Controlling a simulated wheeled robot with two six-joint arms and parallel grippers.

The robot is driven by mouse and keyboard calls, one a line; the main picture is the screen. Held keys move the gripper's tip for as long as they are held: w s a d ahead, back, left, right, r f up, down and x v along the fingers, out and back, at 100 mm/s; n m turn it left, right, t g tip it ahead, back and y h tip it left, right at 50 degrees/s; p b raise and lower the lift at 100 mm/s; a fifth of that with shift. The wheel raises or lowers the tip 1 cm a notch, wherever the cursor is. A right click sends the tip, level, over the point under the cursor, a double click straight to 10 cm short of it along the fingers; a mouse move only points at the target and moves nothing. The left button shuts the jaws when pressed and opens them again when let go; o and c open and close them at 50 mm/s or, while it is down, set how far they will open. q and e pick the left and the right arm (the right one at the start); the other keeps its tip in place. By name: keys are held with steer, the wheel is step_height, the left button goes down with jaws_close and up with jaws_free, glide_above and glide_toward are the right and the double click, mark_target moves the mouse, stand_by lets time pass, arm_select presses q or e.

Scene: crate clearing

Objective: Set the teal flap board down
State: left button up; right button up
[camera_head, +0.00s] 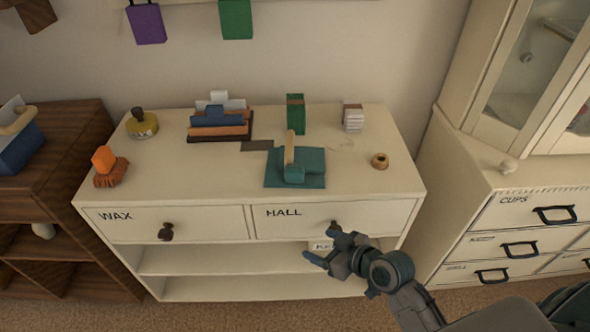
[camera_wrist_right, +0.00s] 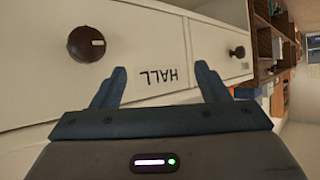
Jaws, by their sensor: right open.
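The teal flap board (camera_head: 312,158) lies flat on the cream cabinet top (camera_head: 225,185), close to the front edge above the HALL drawer (camera_head: 290,223). A teal block and an upright light-wood piece stand on it. My right gripper (camera_head: 318,243) is below and in front of the board, at the HALL drawer front. Its jaws are open and empty. The board is not in that view. My left gripper is not in view.
On the cabinet top stand a sorter with folders (camera_head: 220,122), a green box (camera_head: 295,115), a small white stack (camera_head: 352,118), a tape-like ring (camera_head: 379,161), a yellow tin (camera_head: 142,124) and an orange block on a brush-like base (camera_head: 105,160). The front left top is clear.

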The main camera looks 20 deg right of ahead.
steer(key=w+r+t+y, duration=0.2)
steer(key=w+r, duration=0.2)
steer(key=r, duration=0.1)
steer(key=t, duration=0.4)
glide_toward(288, 164)
steer(key=p+x, duration=0.1)
steer(key=x, duration=0.2)
steer(key=shift+w+a+f, duration=0.1)
steer(key=shift+w+f, duration=0.05)
steer(key=shift+w, duration=0.2)
steer(key=shift+w+a+f, duration=0.1)
steer(key=shift+w+a, duration=0.05)
steer(key=shift+w, duration=0.25)
steer(key=shift+w+a+p, duration=0.1)
steer(key=shift+w+p, duration=0.1)
steer(key=shift+p, duration=0.1)
steer(key=p+x, duration=0.1)
steer(key=x, duration=0.2)
steer(key=shift+w+a, duration=0.15)
steer(key=shift+w, duration=0.15)
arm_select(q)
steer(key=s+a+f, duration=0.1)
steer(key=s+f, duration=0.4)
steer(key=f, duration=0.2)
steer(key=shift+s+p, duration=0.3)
arm_select(e)
steer(key=shift+w+a, duration=0.15)
steer(key=shift+w, duration=0.25)
steer(key=c, duration=1.2)
